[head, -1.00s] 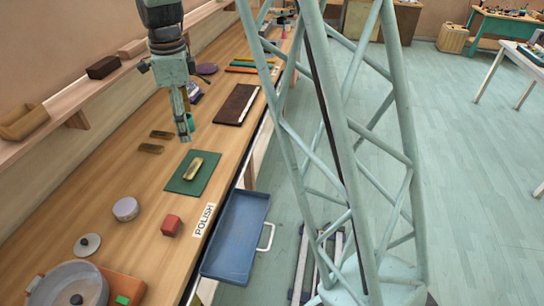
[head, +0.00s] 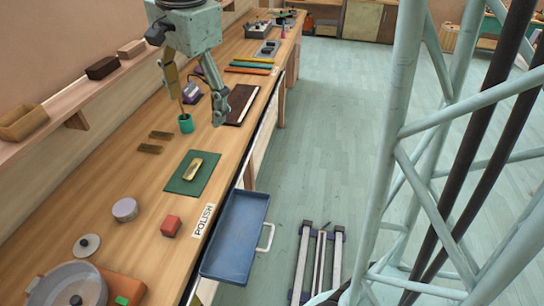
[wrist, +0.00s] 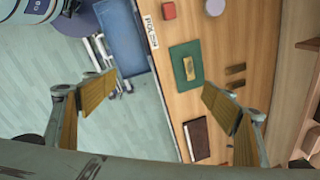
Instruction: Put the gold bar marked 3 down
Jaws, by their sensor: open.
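A bright gold bar (head: 194,168) lies flat on the green mat (head: 177,186) on the workbench. The bar also shows in the wrist view (wrist: 188,68). Two darker gold bars lie on the bare wood beyond the mat, one nearer (head: 149,149) and one farther (head: 160,135). No number is readable on any bar. My gripper (head: 196,106) is open and empty, raised above the bench, apart from the bars. In the wrist view its two fingers (wrist: 160,85) are spread wide.
A green cup (head: 186,124) holding a thin stick and a dark brown board (head: 238,104) are near my gripper in the picture. A red block (head: 171,226), grey round tin (head: 125,210) and blue tray (head: 236,238) are closer. A wall shelf runs along the left.

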